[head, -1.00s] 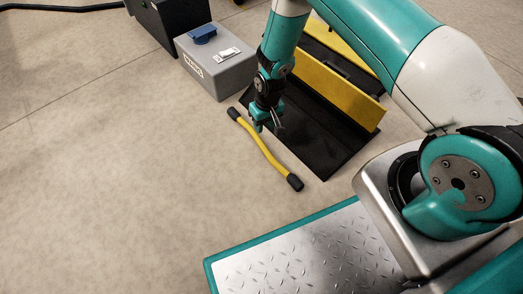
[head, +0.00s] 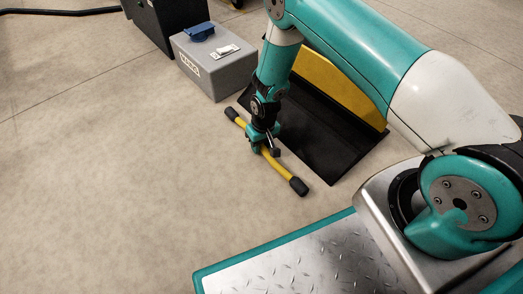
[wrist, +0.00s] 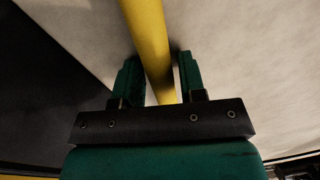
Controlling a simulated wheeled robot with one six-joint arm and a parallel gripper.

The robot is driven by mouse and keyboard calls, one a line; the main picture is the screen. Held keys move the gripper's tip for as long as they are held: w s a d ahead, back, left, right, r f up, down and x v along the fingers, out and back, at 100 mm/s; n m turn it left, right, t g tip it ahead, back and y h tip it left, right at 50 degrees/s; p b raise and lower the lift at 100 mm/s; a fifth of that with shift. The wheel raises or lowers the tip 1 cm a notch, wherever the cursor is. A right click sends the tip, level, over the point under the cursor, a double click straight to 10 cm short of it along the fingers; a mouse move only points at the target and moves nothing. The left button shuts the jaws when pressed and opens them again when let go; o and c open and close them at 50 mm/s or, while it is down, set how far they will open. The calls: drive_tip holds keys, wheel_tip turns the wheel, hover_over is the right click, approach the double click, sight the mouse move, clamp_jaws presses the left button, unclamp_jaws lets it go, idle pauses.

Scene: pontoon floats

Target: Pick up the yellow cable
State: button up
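The yellow cable (head: 284,168), a short yellow length with black end caps, lies on the floor beside the black base plate. My gripper (head: 266,146) is down at the cable's middle, hiding part of it in the head view. In the wrist view the cable (wrist: 147,35) runs between the two green fingers of my gripper (wrist: 160,70). The left finger is close to the cable, and a narrow light gap shows between the cable and the right finger. The gripper is open around the cable.
A black plate with a yellow upright panel (head: 335,82) stands just right of the cable. A grey box (head: 215,68) with a blue cap and a dark box (head: 165,22) are behind it. My metal deck is in front. The floor to the left is clear.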

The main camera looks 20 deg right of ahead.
drive_tip(key=shift+c, duration=0.5)
drive_tip(key=shift+r, duration=0.1)
clamp_jaws()
